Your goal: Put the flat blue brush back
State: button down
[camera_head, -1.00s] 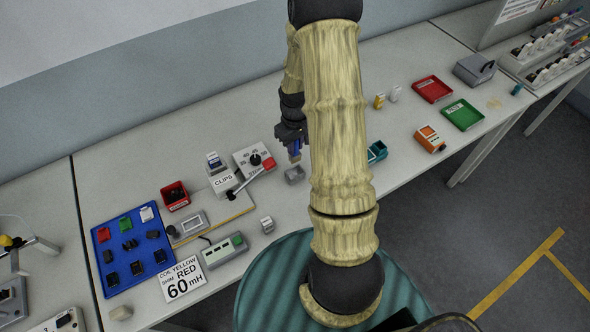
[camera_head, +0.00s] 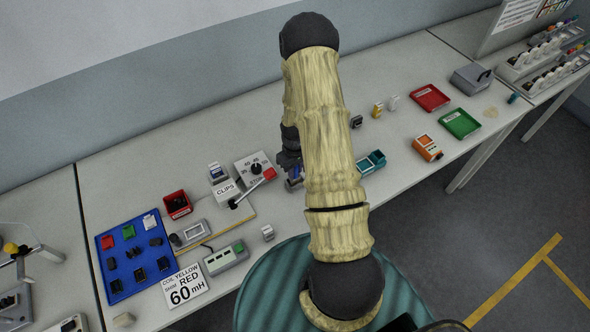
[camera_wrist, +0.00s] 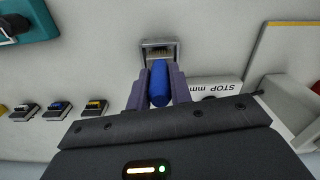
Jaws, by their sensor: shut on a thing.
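My gripper (camera_wrist: 158,82) is shut on the blue brush (camera_wrist: 159,88), its purple fingers on either side of the blue handle. The brush's bristle end points at a small grey square holder (camera_wrist: 172,43) in the wrist view. Pale bristles show within the holder's opening; how deep they sit I cannot tell. In the head view my gripper (camera_head: 291,170) is low over the table, left of my arm, with a bit of the blue brush (camera_head: 296,174) showing. The holder is mostly hidden there.
A dial block marked STOP (camera_head: 253,168) stands close on the left. A teal device (camera_head: 371,162) is on the right, past my arm. Several small connectors (camera_wrist: 58,110) lie in a row in the wrist view. A blue tray (camera_head: 117,284) is farther left.

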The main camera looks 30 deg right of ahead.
jog(key=shift+f, duration=0.75)
jog(key=shift+f, duration=0.15)
jog(key=c, duration=1.3)
grip_release()
jog(key=shift+o, duration=0.2)
jog(key=shift+r, duration=0.25)
jog(key=shift+r+b, duration=1.95)
jog(key=shift+r, duration=4)
